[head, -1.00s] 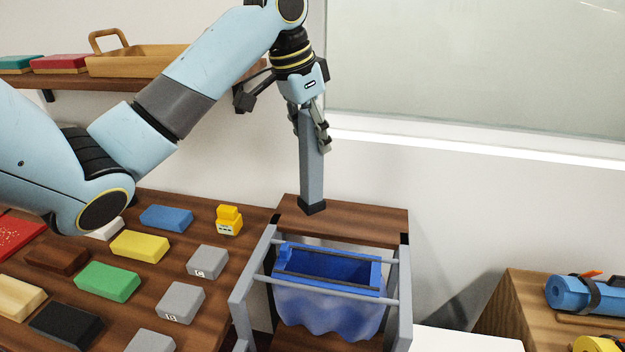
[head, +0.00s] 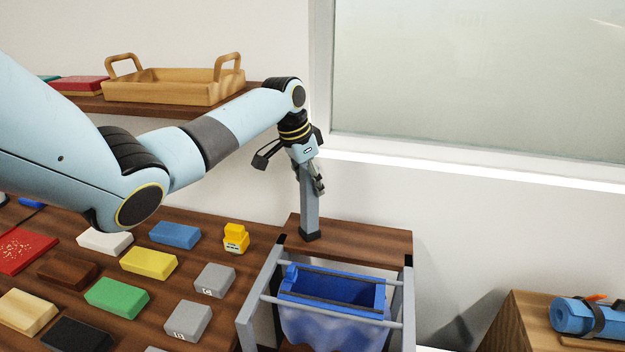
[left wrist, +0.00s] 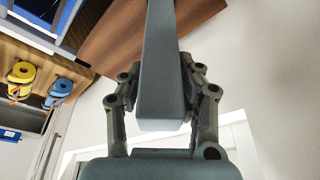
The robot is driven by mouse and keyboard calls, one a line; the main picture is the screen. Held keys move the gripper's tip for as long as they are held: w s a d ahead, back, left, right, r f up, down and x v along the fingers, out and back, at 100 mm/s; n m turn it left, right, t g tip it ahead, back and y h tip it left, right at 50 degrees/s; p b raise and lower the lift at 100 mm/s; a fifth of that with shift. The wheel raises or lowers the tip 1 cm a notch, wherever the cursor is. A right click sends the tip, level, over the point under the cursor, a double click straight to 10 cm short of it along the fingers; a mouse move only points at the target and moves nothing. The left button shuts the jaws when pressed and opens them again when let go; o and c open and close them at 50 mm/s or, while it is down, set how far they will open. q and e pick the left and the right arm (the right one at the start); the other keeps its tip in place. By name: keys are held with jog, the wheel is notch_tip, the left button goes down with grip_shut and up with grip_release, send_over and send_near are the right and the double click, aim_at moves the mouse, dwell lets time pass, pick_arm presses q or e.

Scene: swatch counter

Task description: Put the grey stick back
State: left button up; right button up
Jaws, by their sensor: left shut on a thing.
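The grey stick (head: 310,208) is a long square bar with a dark foot, held upright in the head view. My left gripper (head: 316,180) is shut on its upper part. The stick's foot is at the brown wooden shelf (head: 375,240) behind the blue bag; I cannot tell whether it touches. In the left wrist view the stick (left wrist: 162,85) runs between the two fingers of my left gripper (left wrist: 160,95), and its far end runs out at the top of the picture. My right gripper is not in view.
A grey frame (head: 408,290) with a blue bag (head: 335,290) stands in front of the shelf. Several coloured blocks and a yellow toy (head: 236,238) lie on the counter to the left. A wooden tray (head: 175,88) sits on the wall shelf. A blue roll (head: 585,318) is at right.

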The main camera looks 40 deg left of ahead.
aim_at(303, 167)
pick_arm(q)
jog(key=o, duration=1)
jog(key=shift+f, duration=0.1)
jog(key=b+v, duration=0.1)
jog(key=v, duration=0.6)
jog(key=shift+s+r, duration=0.1)
jog(key=shift+r, duration=0.25)
